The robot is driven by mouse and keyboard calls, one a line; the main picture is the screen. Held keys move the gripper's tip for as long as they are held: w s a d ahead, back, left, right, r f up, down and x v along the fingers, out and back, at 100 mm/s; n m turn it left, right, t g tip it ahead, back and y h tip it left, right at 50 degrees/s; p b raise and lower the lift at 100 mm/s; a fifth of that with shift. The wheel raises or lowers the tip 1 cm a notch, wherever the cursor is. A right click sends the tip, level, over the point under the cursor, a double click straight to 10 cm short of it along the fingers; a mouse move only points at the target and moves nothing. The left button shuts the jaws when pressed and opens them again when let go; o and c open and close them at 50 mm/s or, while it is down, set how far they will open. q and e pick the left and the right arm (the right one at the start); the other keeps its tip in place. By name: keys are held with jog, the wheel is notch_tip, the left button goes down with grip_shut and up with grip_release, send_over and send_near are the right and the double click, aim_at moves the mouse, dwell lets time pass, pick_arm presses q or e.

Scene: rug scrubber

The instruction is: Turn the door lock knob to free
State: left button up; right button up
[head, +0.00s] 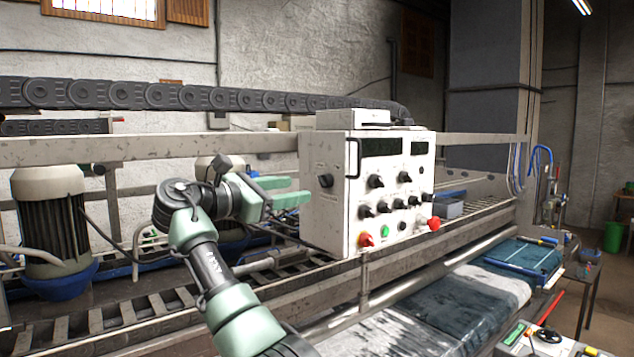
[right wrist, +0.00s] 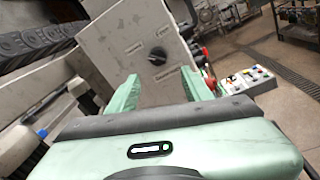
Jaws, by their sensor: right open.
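The door lock knob seems to be the small black knob (head: 326,181) on the left side of the white control box (head: 348,222). In the right wrist view the knob (right wrist: 156,59) has small labels around it, too blurred to read surely. My right gripper (head: 301,190) is open and empty, its green fingers pointing at that side panel. In the right wrist view the gripper (right wrist: 160,84) has its fingers below the knob in the picture, with the knob between their directions and apart from them. My left gripper is not in view.
The box front carries several black knobs, a green button (head: 384,231) and red knobs (head: 366,239). A roller conveyor frame (head: 180,297) runs below. A motor (head: 48,205) stands at left. A cable chain (head: 180,97) runs behind.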

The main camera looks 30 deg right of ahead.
aim_at(320, 181)
jog(key=d+p, duration=0.1)
jog(key=d, duration=0.1)
jog(key=d+r+p, duration=0.1)
jog(key=d, duration=0.1)
jog(key=w+d+p, duration=0.1)
jog(key=d, duration=0.1)
jog(key=shift+d+r, duration=0.15)
jog(key=shift+d, duration=0.1)
jog(key=shift+d+p, duration=0.5)
jog(key=shift+d, duration=0.15)
jog(key=shift+w, duration=0.1)
jog(key=shift+f, duration=0.2)
grip_shut()
